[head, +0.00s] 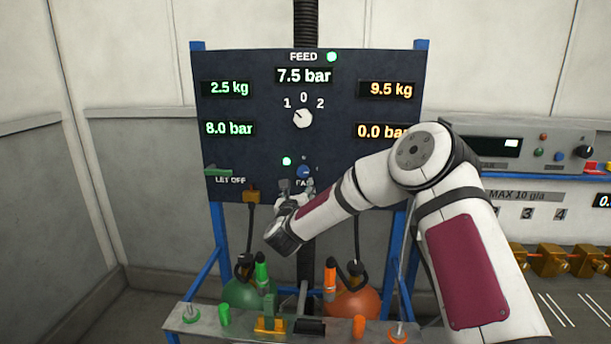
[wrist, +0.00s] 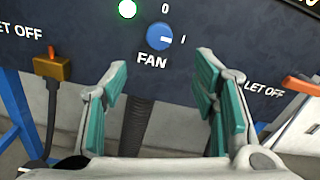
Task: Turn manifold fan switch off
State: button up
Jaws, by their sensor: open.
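The fan switch (wrist: 160,38) is a round blue knob on the dark panel, above the label FAN. Its white mark points right, toward the 1; the 0 is above it. A green lamp (wrist: 127,8) is lit to its upper left. In the head view the fan switch (head: 303,172) shows just above my gripper (head: 297,188), which partly covers the label. In the wrist view my gripper (wrist: 160,95) is open and empty, its teal-padded fingers apart below the knob and to either side. The fingers do not visibly touch the knob.
The panel (head: 240,105) also carries a white selector knob (head: 303,118) set toward 1, and lit displays. A LET OFF lever (head: 217,171) sits at its left; an orange lever (wrist: 302,85) is near my right finger. Green and orange tanks (head: 350,303) stand below.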

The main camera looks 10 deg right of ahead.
aim_at(303, 174)
jog(key=b+x, duration=0.1)
jog(key=x, duration=1.1)
jog(key=shift+w, duration=0.2)
jog(key=shift+c, duration=0.6)
jog(key=c, duration=1)
